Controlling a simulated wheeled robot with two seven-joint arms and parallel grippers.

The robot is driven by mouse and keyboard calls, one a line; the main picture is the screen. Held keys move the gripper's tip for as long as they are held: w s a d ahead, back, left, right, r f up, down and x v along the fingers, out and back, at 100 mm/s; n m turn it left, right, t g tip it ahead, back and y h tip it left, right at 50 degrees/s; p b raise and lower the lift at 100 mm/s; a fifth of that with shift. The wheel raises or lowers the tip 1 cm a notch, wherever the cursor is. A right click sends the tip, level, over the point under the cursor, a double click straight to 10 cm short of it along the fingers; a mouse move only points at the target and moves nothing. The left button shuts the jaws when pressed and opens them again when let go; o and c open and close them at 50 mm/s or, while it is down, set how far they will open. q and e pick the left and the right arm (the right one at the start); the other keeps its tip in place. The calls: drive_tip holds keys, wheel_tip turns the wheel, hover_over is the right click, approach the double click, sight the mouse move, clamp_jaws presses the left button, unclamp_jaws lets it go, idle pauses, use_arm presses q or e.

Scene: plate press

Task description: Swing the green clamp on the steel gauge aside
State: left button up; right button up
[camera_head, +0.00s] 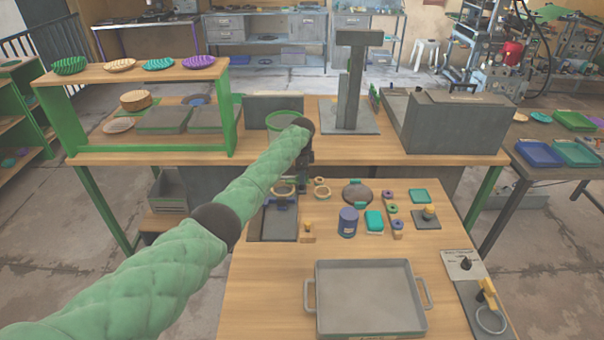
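My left arm, in a green quilted sleeve, reaches from the lower left to the middle of the head view. Its dark gripper (304,172) points down over the far left part of the front table. The fingers are small and partly hidden, so I cannot tell whether they hold anything. Just below and left of it is a dark steel plate fixture (278,224) with a ring-shaped part (283,188) at its far end. I cannot make out for certain which piece is the steel gauge or its green clamp. My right gripper is not in view.
A grey tray (368,334) with handles fills the near table. A blue can (347,222), a green block (374,221) and small rings stand beyond it. Behind are a steel press column (350,85), a large steel box (458,122) and a green-framed shelf (52,122).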

use_arm(q)
drive_tip(key=shift+f, duration=0.1)
clamp_jaws()
